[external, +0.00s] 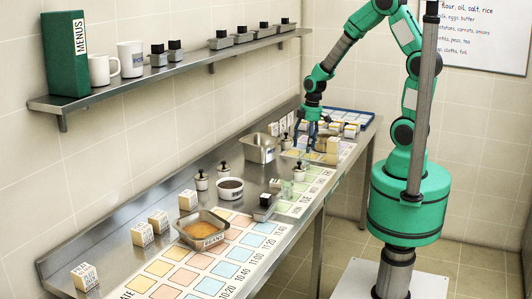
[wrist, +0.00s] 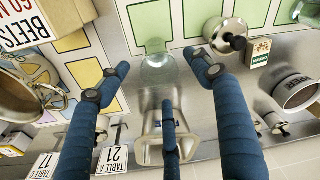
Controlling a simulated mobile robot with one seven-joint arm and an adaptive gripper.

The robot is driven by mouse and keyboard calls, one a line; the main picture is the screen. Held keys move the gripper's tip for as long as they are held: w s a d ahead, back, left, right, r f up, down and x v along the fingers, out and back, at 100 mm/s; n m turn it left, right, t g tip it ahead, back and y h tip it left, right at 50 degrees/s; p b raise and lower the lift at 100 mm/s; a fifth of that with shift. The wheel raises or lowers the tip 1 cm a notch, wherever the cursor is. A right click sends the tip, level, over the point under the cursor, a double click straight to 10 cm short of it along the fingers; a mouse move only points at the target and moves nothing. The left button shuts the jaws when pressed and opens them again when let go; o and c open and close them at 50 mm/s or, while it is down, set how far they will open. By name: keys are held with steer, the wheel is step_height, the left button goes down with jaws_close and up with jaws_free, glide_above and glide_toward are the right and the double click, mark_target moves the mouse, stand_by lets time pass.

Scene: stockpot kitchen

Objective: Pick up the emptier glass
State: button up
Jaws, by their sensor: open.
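A pale green, see-through glass (wrist: 155,50) stands on the mat in the upper middle of the wrist view, beyond and between my fingertips. A second pale green thing (wrist: 286,12), perhaps another glass, is cut off at the top right edge. How full each is, I cannot tell. My gripper (external: 311,143) is open and empty above the far part of the counter; its blue fingers (wrist: 160,75) are spread in the wrist view.
A metal pan (external: 259,154), a dark-filled bowl (external: 230,194) and a pan labelled BEANS (external: 207,240) stand on the counter. Black-knobbed shakers and printed boxes surround the mat of coloured squares (external: 240,262). A wall shelf (external: 180,72) holds mugs and a green MENUS box.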

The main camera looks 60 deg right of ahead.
mark_target(303, 162)
steer(key=shift+w+a+f+b, duration=0.1)
steer(key=shift+f+b, duration=0.05)
steer(key=shift+f, duration=0.85)
steer(key=shift+w+f+b, duration=0.1)
steer(key=shift+f+b, duration=0.05)
steer(key=shift+f, duration=0.8)
steer(key=shift+w+a+f+b, duration=0.1)
steer(key=shift+f+b, duration=0.25)
steer(key=shift+f, duration=0.95)
steer(key=shift+w+a+f+b, duration=0.1)
steer(key=shift+f+b, duration=0.25)
steer(key=shift+f, duration=0.95)
steer(key=shift+c, duration=0.5)
steer(key=c, duration=1.3)
